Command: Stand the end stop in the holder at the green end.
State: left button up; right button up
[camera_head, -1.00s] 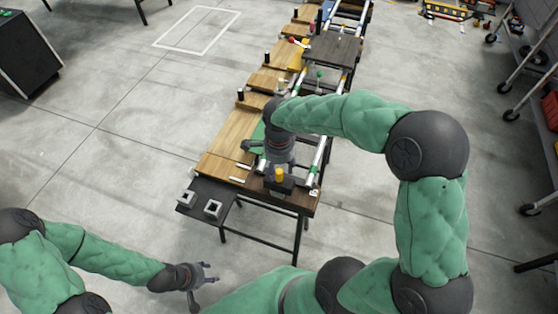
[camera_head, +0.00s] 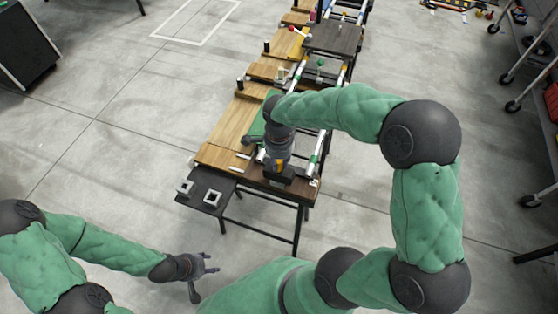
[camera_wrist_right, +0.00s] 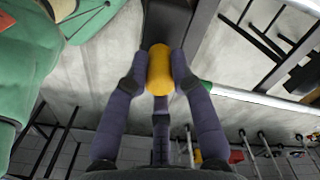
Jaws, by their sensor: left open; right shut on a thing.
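The end stop appears to be a dark block (camera_head: 280,178) with a yellow cylindrical grip (camera_head: 277,165). It is at the near end of the long bench. In the right wrist view my right gripper (camera_wrist_right: 160,75) is shut on the yellow cylinder (camera_wrist_right: 161,70), with a dark block (camera_wrist_right: 168,25) beyond it. I cannot tell whether the block touches the bench top. Two pale square sockets, possibly holders, sit on the side shelf: one on the left (camera_head: 186,187) and one on the right (camera_head: 212,197). My left gripper (camera_head: 210,263) is open and empty, low over the floor.
The dark side shelf (camera_head: 205,206) juts out at the bench's near left corner. A wooden board (camera_head: 232,133) runs along the bench's left side. White rails with green bands (camera_head: 315,157) run along its right. Carts stand at the far right.

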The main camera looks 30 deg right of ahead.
jog(key=shift+r+p, duration=1)
jog(key=shift+r, duration=0.35)
jog(key=shift+c, duration=0.4)
dwell(0.4)
jog(key=shift+r+p, duration=1.7)
jog(key=shift+r, duration=0.8)
notch_tip(320, 180, up, 7)
jog(key=p, duration=0.5)
jog(key=shift+r, duration=0.15)
